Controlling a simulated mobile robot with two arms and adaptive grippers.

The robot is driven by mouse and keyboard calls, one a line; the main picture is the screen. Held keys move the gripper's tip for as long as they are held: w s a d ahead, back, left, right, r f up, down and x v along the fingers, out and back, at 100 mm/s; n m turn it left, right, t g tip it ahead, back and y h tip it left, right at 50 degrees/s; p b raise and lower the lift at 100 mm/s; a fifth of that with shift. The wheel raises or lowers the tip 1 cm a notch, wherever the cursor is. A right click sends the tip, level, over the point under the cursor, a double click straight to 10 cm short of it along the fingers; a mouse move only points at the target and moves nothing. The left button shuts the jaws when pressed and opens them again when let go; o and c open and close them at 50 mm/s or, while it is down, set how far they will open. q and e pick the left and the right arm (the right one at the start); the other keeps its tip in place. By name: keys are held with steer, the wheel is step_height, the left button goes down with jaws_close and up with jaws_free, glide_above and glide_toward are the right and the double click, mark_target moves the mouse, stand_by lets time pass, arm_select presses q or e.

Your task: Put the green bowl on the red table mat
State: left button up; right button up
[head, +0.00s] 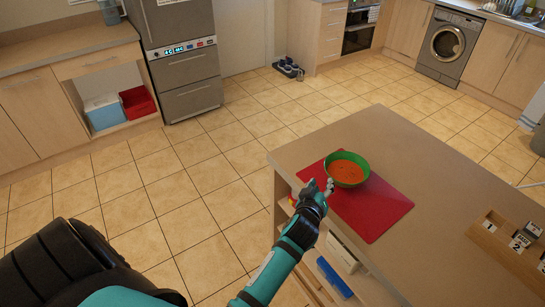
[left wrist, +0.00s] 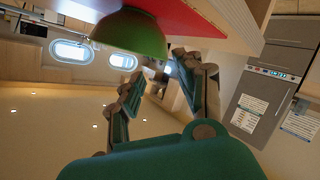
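The green bowl (head: 347,182), with orange contents, stands upright at the far end of the red table mat (head: 380,211). In the head view its far rim reaches past the mat's edge. The left wrist view shows the bowl (left wrist: 130,34) against the red mat (left wrist: 200,16), tilted in the picture. My left gripper (head: 322,188) is at the bowl's near left side, by the mat's edge. Its fingers (left wrist: 162,72) are spread with nothing between them in the wrist view. I cannot tell whether a fingertip touches the bowl. My right gripper is not in view.
The mat lies on a beige counter (head: 440,180) with free room to the right. A wooden holder (head: 508,244) with small labelled items is at the right. Shelves with a blue item (head: 334,277) are below the counter's left edge. Tiled floor (head: 180,205) is open on the left.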

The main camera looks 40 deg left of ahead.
arm_select(q)
steer(key=s+d+f+m+g+h, duration=0.1)
steer(key=s+f+m+g, duration=0.15)
steer(key=s+f, duration=0.5)
steer(key=s+d+f+m+g+h, duration=0.15)
steer(key=s+f+m, duration=0.3)
steer(key=f, duration=0.65)
steer(key=s+d+f+m+g+h, duration=0.1)
steer(key=s+d+f+m, duration=0.1)
steer(key=s+f, duration=0.6)
steer(key=s+a+f+m+g, duration=0.1)
steer(key=s+a+f+g, duration=0.1)
steer(key=s+f, duration=0.4)
steer(key=s+a+f+g, duration=0.2)
steer(key=s+f, duration=0.5)
steer(key=s, duration=0.7)
steer(key=s+a+f+m+g, duration=0.1)
steer(key=s+f+g, duration=0.3)
steer(key=s, duration=0.7)
step_height(320, 180, down, 2)
steer(key=shift+a+f+m, duration=0.2)
steer(key=shift+a+m, duration=0.1)
steer(key=shift+a, duration=0.5)
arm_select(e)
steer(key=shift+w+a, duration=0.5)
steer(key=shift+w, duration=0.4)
